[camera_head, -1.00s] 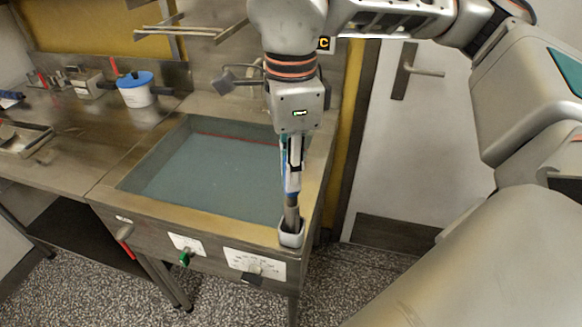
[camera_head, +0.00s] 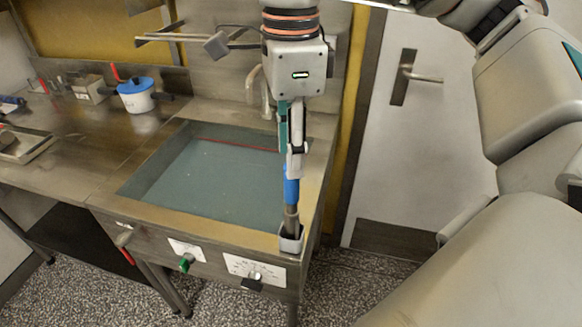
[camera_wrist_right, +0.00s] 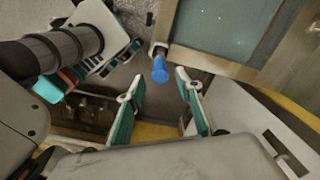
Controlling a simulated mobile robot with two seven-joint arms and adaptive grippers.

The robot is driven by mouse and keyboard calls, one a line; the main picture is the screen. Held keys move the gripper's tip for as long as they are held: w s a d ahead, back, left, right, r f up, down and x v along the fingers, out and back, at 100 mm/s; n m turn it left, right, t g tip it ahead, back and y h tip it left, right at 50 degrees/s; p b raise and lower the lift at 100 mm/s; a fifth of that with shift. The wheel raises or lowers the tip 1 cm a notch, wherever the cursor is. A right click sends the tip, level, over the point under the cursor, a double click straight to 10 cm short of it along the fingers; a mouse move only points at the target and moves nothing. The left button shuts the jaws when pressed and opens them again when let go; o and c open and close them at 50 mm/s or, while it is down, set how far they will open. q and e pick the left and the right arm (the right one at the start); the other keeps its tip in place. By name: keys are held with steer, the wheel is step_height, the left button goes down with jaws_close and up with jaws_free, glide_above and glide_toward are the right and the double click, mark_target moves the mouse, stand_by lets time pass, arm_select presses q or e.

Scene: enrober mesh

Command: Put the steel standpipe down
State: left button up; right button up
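The steel standpipe (camera_head: 291,214) stands upright in a small grey cup (camera_head: 291,241) at the sink's front right corner. Its blue upper part (camera_head: 291,187) is in plain sight; its lower end is hidden in the cup. My right gripper (camera_head: 296,172) is directly above it, pointing down. In the right wrist view the right gripper's fingers (camera_wrist_right: 155,88) are apart with nothing between them. The standpipe's blue top (camera_wrist_right: 160,69) shows just beyond the fingertips, clear of both.
The sink (camera_head: 215,175) holds bluish water. A blue-lidded pot (camera_head: 136,95) and a small metal box (camera_head: 90,89) stand on the steel counter (camera_head: 85,140) at left. A tap (camera_head: 254,82) rises behind the sink. A door (camera_head: 415,150) is at right.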

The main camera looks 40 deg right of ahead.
step_height(320, 180, up, 6)
steer(key=shift+r+p, duration=0.2)
steer(key=shift+p, duration=0.1)
stand_by(0.5)
